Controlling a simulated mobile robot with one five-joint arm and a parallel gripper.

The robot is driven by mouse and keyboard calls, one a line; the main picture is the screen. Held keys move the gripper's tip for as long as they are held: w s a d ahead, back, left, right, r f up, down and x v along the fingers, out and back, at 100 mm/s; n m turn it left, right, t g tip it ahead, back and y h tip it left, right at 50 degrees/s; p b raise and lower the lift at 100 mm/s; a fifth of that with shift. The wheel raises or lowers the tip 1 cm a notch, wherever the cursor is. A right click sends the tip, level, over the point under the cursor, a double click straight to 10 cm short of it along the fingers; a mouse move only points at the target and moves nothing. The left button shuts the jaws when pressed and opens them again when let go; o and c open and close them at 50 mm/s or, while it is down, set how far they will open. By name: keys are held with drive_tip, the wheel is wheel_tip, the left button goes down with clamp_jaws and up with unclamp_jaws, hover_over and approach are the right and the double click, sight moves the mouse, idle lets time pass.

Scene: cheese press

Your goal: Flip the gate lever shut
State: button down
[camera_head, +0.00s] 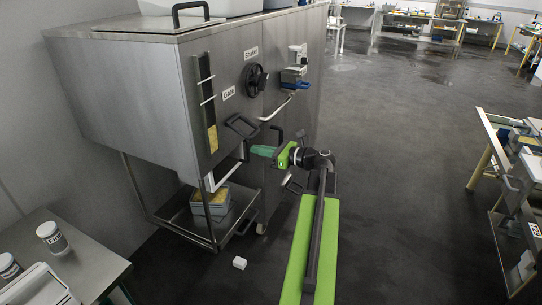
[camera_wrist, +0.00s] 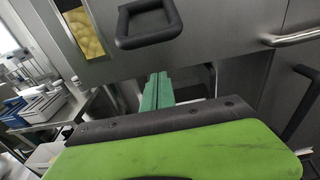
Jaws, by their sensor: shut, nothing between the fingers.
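A black loop handle (camera_head: 241,126), which looks like the gate lever, sticks out from the lower front of the steel vat (camera_head: 170,95). In the wrist view the loop handle (camera_wrist: 122,28) is near the top, above my fingers. My gripper (camera_head: 255,151) has green fingers and is just below and right of the handle in the head view. Its fingers (camera_wrist: 158,78) lie close together with nothing between them, pointing under the vat's lower edge. I see no contact with the handle. A pale spout (camera_head: 222,178) hangs below the vat's front corner.
A grey box with yellow contents (camera_head: 210,200) stands on the low shelf under the vat. A handwheel (camera_head: 256,77) and a pale bar handle (camera_head: 277,108) project from the front. A small white block (camera_head: 239,263) lies on the floor. Open floor spreads to the right.

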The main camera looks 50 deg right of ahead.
drive_tip(key=r+p, duration=0.1)
drive_tip(key=r, duration=0.1)
drive_tip(key=s+r+p, duration=0.1)
drive_tip(key=r+p, duration=0.1)
drive_tip(key=shift+s+d, duration=0.1)
drive_tip(key=shift+d, duration=0.05)
